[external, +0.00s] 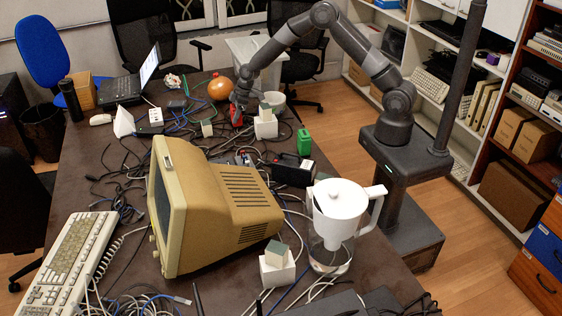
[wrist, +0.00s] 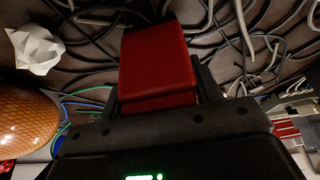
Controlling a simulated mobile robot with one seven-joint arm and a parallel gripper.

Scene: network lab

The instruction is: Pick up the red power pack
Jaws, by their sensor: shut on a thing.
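The red power pack (wrist: 153,58) is a red block that fills the space between the fingers of my gripper (wrist: 155,95) in the wrist view. My gripper is shut on it. In the external view the red power pack (external: 236,117) shows as a small red patch at my gripper (external: 238,108), over the far part of the dark table. Cables lie around and behind it. I cannot tell whether the pack is clear of the table or still touching it.
An orange round object (external: 219,88) stands close behind my gripper. A white block (external: 265,127) and a green bottle (external: 304,141) are to the right. A beige monitor (external: 210,205) and a white pitcher (external: 338,215) stand nearer. Loose cables cover much of the table.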

